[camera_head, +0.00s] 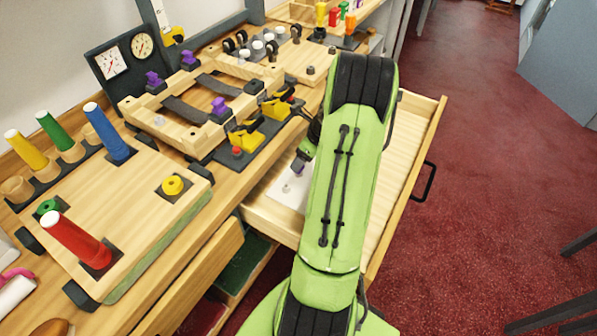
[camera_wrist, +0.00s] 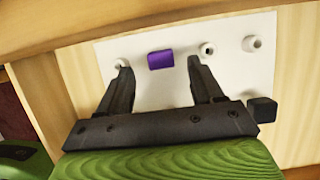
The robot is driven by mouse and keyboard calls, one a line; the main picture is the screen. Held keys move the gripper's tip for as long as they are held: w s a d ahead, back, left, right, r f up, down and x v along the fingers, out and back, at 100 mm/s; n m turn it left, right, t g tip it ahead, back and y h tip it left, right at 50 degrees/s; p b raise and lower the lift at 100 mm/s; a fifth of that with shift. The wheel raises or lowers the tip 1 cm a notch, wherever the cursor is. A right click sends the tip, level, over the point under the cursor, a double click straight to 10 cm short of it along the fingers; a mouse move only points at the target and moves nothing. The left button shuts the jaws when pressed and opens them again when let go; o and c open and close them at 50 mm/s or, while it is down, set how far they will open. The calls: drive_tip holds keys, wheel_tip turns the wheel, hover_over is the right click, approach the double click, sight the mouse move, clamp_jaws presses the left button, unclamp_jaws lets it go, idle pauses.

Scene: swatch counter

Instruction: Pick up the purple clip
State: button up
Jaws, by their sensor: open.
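In the wrist view a purple clip (camera_wrist: 161,60) lies on a white board (camera_wrist: 225,35) inside the open drawer. My gripper (camera_wrist: 158,63) is open, with one dark finger on each side of the clip and a gap on both sides. I cannot tell how far the fingertips are above the board. In the head view my green arm hides much of the drawer; a bit of purple (camera_head: 298,167) shows by the dark gripper parts.
The pulled-out drawer (camera_head: 437,125) has raised wooden walls and a black handle (camera_head: 424,182). The counter holds yellow clips (camera_head: 245,139) and colored pegs (camera_head: 76,240). Red floor is open at right.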

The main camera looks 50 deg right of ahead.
drive_tip(key=b+x, duration=0.2)
drive_tip(key=x, duration=0.4)
drive_tip(key=shift+w+d+f+b, duration=0.1)
drive_tip(key=shift+w+f+b, duration=0.1)
drive_tip(key=shift+f+b, duration=0.15)
drive_tip(key=shift+r, duration=0.15)
drive_tip(key=shift+c, duration=0.3)
drive_tip(key=c, duration=1)
